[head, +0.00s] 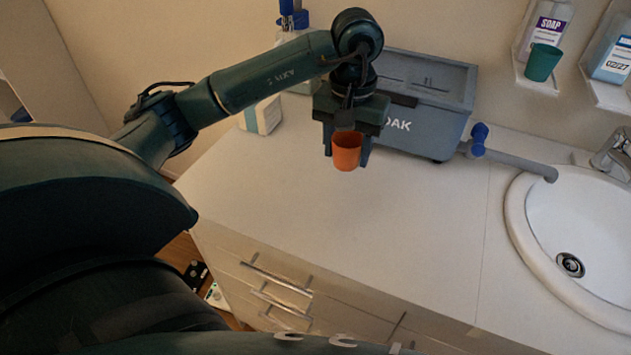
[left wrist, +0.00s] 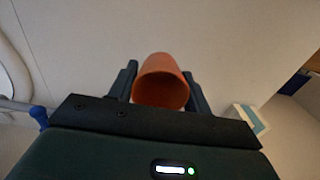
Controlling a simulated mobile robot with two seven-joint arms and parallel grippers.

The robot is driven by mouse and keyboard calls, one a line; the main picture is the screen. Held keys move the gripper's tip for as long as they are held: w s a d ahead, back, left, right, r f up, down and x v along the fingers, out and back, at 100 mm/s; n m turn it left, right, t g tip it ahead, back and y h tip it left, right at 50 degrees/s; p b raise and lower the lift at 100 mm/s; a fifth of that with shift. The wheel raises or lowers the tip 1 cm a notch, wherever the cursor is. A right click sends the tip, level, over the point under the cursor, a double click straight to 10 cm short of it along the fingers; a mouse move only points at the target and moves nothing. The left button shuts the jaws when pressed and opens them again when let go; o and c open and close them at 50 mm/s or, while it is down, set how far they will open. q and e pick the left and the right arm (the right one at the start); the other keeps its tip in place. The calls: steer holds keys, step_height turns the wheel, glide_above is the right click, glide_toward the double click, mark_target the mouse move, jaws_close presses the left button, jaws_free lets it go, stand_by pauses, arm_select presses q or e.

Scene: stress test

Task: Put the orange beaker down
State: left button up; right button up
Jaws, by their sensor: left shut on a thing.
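The orange beaker (head: 346,151) is upright between the fingers of my left gripper (head: 346,146) in the head view. The left gripper is shut on it, over the white counter (head: 270,185) in front of the grey box. The left wrist view also shows the beaker (left wrist: 161,82), with its open mouth towards the camera and a finger on each side. I cannot tell whether its base touches the counter or hangs above it. My right gripper is not in view.
The grey box (head: 440,125) stands behind the gripper, with a blue-valved pipe (head: 510,162) leading to the sink (head: 590,230). A green cup (head: 542,62) and bottles sit on wall shelves. A white container (head: 262,115) stands at the back left. The front counter is clear.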

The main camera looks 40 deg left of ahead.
arm_select(q)
steer(key=shift+a+f, duration=0.2)
steer(key=shift+f, duration=0.05)
steer(key=p, duration=0.1)
glide_toward(341, 199)
step_height(341, 199, down, 5)
steer(key=shift+s+f, duration=0.1)
steer(key=shift+f, duration=0.35)
steer(key=shift+f+b, duration=0.25)
steer(key=shift+b, duration=0.05)
steer(key=o, duration=1)
steer(key=shift+r, duration=0.1)
steer(key=shift+c, duration=0.2)
